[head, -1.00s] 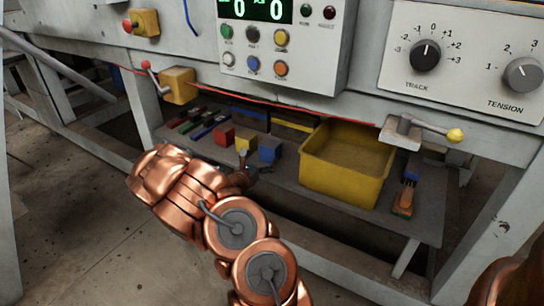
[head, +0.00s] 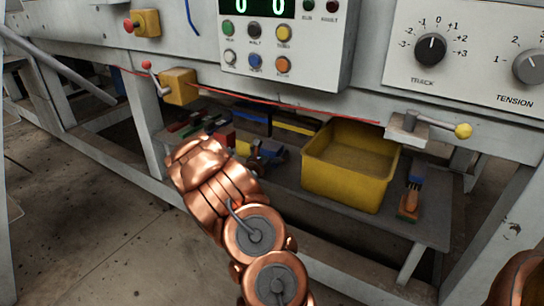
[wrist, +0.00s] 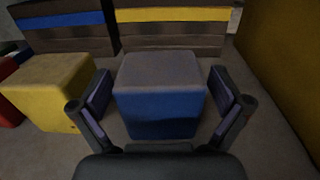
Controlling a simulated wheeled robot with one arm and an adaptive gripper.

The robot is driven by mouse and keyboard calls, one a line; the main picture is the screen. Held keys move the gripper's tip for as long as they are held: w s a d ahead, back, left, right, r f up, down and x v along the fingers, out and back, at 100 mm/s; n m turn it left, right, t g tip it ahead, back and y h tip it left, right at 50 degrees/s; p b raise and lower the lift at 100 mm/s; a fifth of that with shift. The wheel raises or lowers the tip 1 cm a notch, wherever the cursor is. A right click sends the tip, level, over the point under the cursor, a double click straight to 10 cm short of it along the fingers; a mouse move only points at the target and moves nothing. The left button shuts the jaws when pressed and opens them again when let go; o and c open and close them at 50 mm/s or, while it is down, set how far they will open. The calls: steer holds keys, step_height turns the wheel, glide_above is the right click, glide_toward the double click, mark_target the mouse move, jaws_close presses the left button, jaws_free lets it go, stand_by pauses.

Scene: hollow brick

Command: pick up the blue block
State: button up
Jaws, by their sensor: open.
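The blue block (wrist: 160,103) stands upright on the shelf in the middle of the wrist view, with a greyish top. My gripper (wrist: 163,98) is open, one finger on each side of the block, with a small gap at either side. In the head view my gripper (head: 262,156) is at the blocks on the low shelf, and my arm hides much of it. The blue block (head: 270,147) is mostly covered by the gripper there.
A yellow block (wrist: 50,90) stands close left of the left finger, with a red block (wrist: 8,105) beyond it. A yellow bin (head: 345,185) stands to the right on the shelf (head: 435,205). Striped pieces (wrist: 172,30) stand behind. The bench overhangs the shelf.

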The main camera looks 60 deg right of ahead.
steer(key=c, duration=1.3)
steer(key=shift+c, duration=0.2)
